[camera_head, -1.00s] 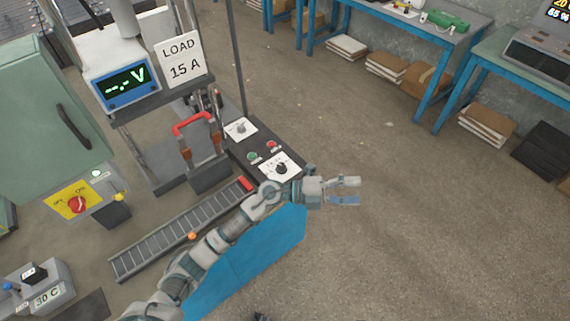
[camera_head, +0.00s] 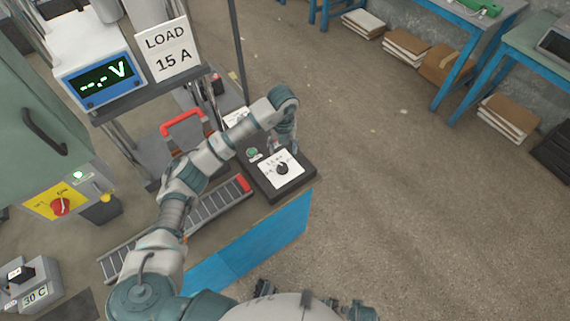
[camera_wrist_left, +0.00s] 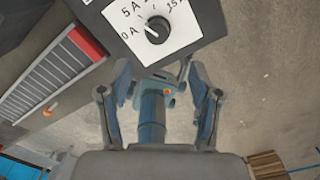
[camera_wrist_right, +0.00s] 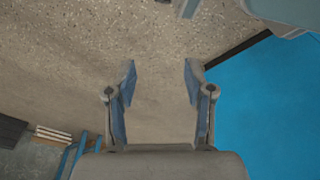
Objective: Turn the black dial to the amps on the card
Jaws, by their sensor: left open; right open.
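The black dial (camera_head: 282,168) sits on a white scale plate at the near end of the dark control panel. In the left wrist view the dial (camera_wrist_left: 157,30) has marks 0 A, 5 A and 15 A around it; its pointer is too small to read surely. The card (camera_head: 168,52) reads "LOAD 15 A". My left gripper (camera_head: 284,148) hangs at the panel, just behind the dial in the head view. Its fingers (camera_wrist_left: 160,75) are open and empty, apart from the dial. My right gripper (camera_wrist_right: 158,75) is open and empty over the floor.
A green button (camera_head: 252,152) is beside the dial plate. A red-handled switch (camera_head: 183,122) stands behind my left arm.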

